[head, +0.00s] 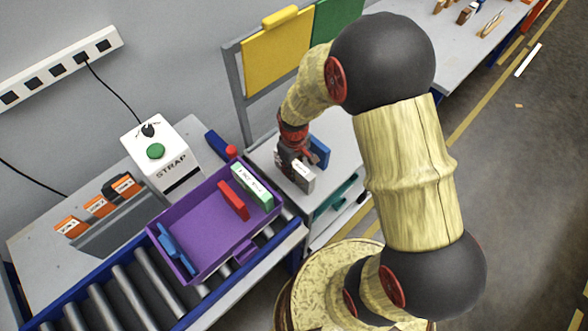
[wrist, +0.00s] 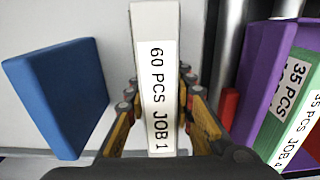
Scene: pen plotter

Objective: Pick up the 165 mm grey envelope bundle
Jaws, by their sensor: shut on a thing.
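The grey envelope bundle (head: 302,179) is pale, nearly white, and stands on edge at the side table. In the wrist view the bundle (wrist: 157,60) fills the middle and its label reads "60 PCS JOB 1". My gripper (head: 290,160) is shut on it, with a finger on each side, as the wrist view of my gripper (wrist: 158,95) also shows. I cannot tell whether its bottom touches the table. A blue bundle (head: 319,152) stands close by; in the wrist view this blue bundle (wrist: 58,95) is left of the grey one, with a gap.
A purple tote (head: 200,222) on the roller conveyor (head: 125,290) holds red, green and blue bundles, with bare floor in its middle. A white STRAP box (head: 160,155) with a green button stands behind it. A yellow panel (head: 275,55) rises behind the side table.

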